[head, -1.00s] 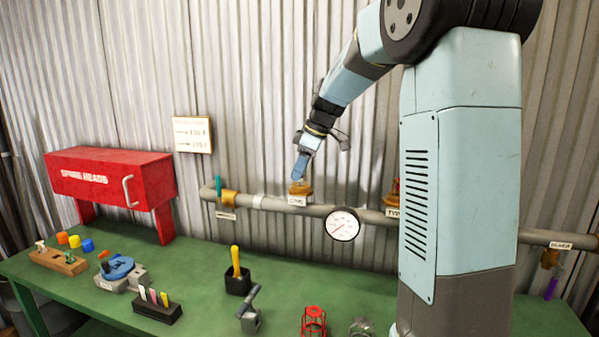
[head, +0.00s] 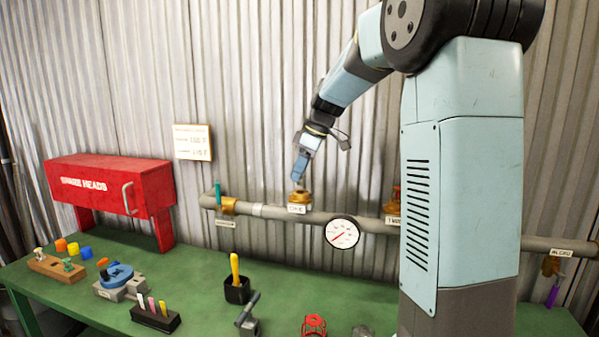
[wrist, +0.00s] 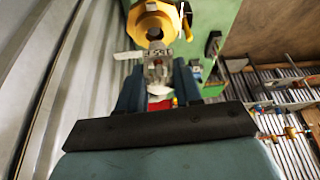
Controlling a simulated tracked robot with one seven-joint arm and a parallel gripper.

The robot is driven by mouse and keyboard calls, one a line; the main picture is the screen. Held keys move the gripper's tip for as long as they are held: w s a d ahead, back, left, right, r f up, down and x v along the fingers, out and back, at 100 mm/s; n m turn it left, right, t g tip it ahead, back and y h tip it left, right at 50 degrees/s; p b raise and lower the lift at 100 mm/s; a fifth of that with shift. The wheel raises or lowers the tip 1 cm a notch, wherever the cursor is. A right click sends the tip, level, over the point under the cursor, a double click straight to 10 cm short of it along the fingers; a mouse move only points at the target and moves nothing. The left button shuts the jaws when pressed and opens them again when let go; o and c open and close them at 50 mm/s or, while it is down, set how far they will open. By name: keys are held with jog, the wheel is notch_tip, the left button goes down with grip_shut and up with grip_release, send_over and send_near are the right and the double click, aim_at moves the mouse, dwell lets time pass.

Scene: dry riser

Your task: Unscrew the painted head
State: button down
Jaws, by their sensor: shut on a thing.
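My gripper (wrist: 158,85) is shut on a whitish, paint-marked head (wrist: 157,71), with one blue finger on each side. A brass fitting (wrist: 153,24) with a dark round opening lies just beyond the head's end. I cannot tell whether the head's thread still sits in that opening. In the head view my gripper (head: 298,182) points down at the brass fitting (head: 300,197) on the grey pipe, above a white label (head: 297,209). The head itself is too small to make out there.
The pipe (head: 270,212) runs along the corrugated wall with a gauge (head: 342,233) and a second, reddish fitting (head: 394,197). Below, the green bench (head: 195,268) holds a red box (head: 110,190), a blue vice-like tool (head: 118,275) and a black cup (head: 237,290).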

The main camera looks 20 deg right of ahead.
jog(key=shift+r, duration=2.55)
jog(key=shift+f, duration=0.1)
